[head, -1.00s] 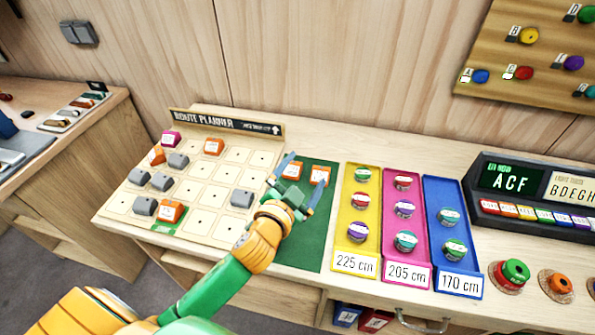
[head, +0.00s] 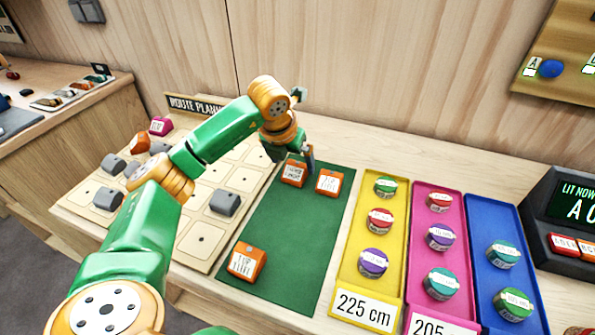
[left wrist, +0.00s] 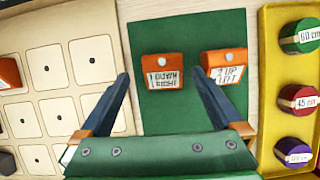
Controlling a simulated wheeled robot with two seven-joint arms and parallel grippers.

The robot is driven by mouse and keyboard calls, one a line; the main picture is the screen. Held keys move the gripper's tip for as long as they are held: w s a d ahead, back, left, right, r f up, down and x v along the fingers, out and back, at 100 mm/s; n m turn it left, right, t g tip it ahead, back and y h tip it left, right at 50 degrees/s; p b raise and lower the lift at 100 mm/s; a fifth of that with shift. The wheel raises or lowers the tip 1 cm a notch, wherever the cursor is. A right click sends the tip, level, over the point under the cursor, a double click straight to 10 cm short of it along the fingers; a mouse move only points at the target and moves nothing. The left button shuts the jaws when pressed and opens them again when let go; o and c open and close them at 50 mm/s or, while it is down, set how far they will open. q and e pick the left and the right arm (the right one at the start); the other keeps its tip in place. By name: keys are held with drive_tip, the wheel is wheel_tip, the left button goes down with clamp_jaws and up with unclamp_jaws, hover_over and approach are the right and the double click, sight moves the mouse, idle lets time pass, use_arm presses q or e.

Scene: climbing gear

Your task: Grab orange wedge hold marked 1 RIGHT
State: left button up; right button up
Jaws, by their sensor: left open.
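Three orange wedge holds lie on the green mat (head: 290,240). One is at the back left (head: 293,173), one at the back right (head: 328,183) and one near the front left (head: 246,262). In the left wrist view the back-left hold (left wrist: 163,72) has a label that seems to read 1 DOWN 1 RIGHT, and the back-right hold (left wrist: 222,68) seems to read 2 UP 1 LEFT. The front hold's label is too small to read surely. My left gripper (head: 292,158) is open at the back-left hold, which shows between its fingers (left wrist: 161,78). My right gripper is out of view.
The route planner board (head: 205,238) with grey and coloured holds is left of the mat, partly behind my left arm. Yellow (head: 347,285), pink (head: 418,292) and blue (head: 488,215) trays with round tins stand to the right. The mat's middle is clear.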

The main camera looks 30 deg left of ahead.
sight(296, 166)
use_arm(q)
drive_tip(key=x, duration=0.3)
drive_tip(key=shift+w+d+f, duration=0.1)
drive_tip(key=shift+w+f, duration=0.1)
drive_tip(key=shift+w, duration=0.1)
drive_tip(key=shift+s+r, duration=0.1)
drive_tip(key=shift+s, duration=0.05)
drive_tip(key=c, duration=1.4)
drive_tip(key=shift+c, duration=0.2)
drive_tip(key=shift+r, duration=0.1)
